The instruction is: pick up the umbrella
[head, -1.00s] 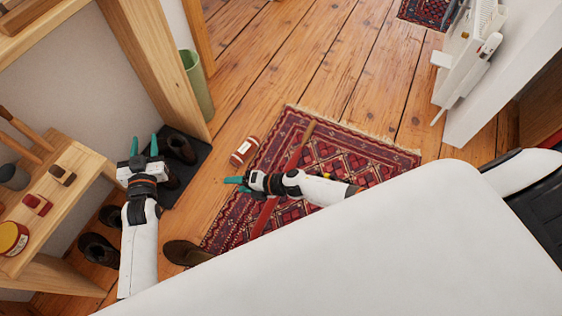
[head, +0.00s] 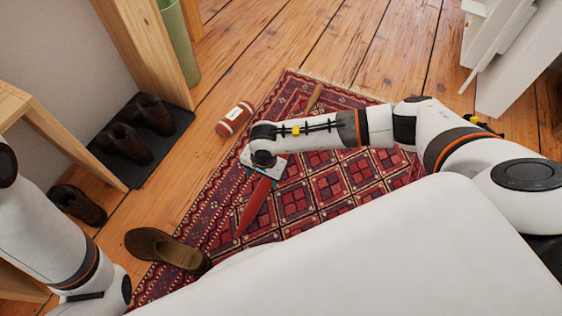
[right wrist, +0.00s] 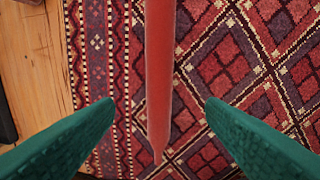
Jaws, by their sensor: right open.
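The umbrella is long, slim and red (head: 256,204), with a wooden handle (head: 314,97). It lies on the patterned red rug (head: 300,205) in the head view.
A red-brown cylinder with a pale label (head: 235,118) lies beside the rug. A brown shoe (head: 168,248) lies at the rug's near left edge. Dark boots stand on a black tray (head: 170,133). A green bin (head: 178,40) and wooden furniture stand at left.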

